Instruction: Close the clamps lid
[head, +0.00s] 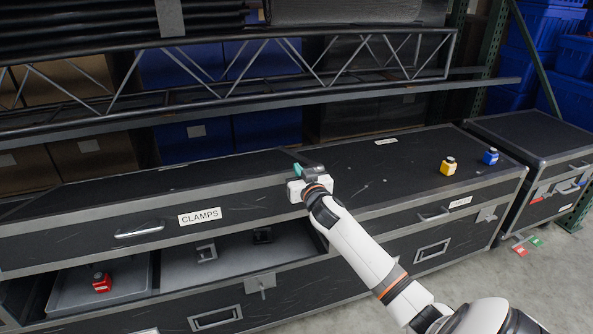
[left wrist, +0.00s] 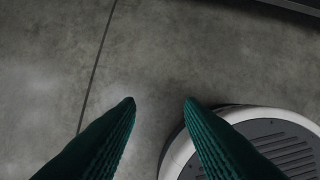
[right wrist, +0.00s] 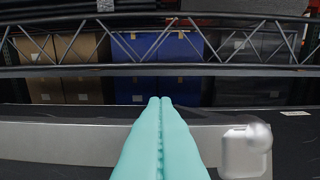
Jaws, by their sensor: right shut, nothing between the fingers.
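The black CLAMPS lid (head: 85,225), with metal edging, a white label and a handle, is partly raised. A gap below its front edge shows the inside of the box (head: 190,268). My right gripper (head: 297,169) is shut and empty at the right end of this lid, near its top front edge; I cannot tell whether it touches. In the right wrist view its teal fingers (right wrist: 160,100) are pressed together, pointing over the lid top toward the rack. My left gripper (left wrist: 160,101) is open and empty above the floor, seen only in the left wrist view.
A red item (head: 101,282) and dark clamp-like pieces (head: 206,252) lie inside the box. A yellow item (head: 448,166) and a blue item (head: 490,156) stand on the closed lid to the right. A metal truss rack (head: 230,88) runs behind.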

